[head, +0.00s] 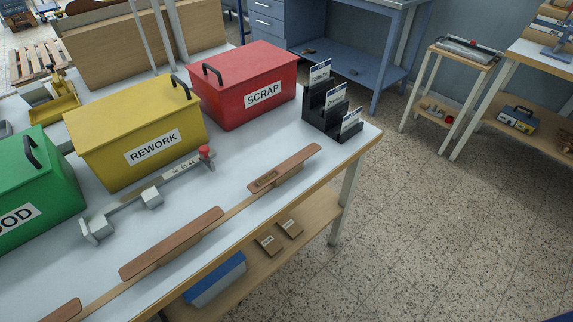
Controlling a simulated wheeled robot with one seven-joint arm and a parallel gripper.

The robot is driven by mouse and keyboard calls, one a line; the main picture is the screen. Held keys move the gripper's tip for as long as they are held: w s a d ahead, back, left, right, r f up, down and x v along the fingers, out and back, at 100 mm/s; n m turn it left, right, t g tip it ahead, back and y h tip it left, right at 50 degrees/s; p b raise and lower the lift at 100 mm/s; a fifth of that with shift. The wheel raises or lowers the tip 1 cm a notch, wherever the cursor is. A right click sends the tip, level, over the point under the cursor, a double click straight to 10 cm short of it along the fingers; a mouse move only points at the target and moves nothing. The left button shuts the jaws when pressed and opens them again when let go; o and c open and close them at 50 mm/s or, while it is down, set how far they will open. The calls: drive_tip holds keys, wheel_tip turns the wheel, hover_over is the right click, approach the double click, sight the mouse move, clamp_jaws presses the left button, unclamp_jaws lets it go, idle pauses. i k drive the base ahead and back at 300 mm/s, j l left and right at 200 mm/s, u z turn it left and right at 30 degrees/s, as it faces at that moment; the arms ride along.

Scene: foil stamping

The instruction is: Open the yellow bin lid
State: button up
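The yellow bin (140,140) stands on the white-topped table between a green bin and a red bin. Its front label reads REWORK. Its yellow lid (125,108) is shut. A dark handle (180,86) stands up at the lid's right back part. My gripper is not in view.
The red SCRAP bin (245,88) and green bin (35,190) flank it, both shut. A grey bar with a red knob (206,152) lies in front. Wooden strips (172,243) run along the table's front edge. A black card holder (333,108) stands right. Speckled floor is clear at right.

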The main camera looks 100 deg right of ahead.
sight(91, 127)
drive_tip(key=k+l+z, duration=0.3)
drive_tip(key=k+l, duration=0.3)
drive_tip(key=k+l+z, duration=0.3)
drive_tip(key=k+l, duration=0.25)
drive_tip(key=l, duration=0.2)
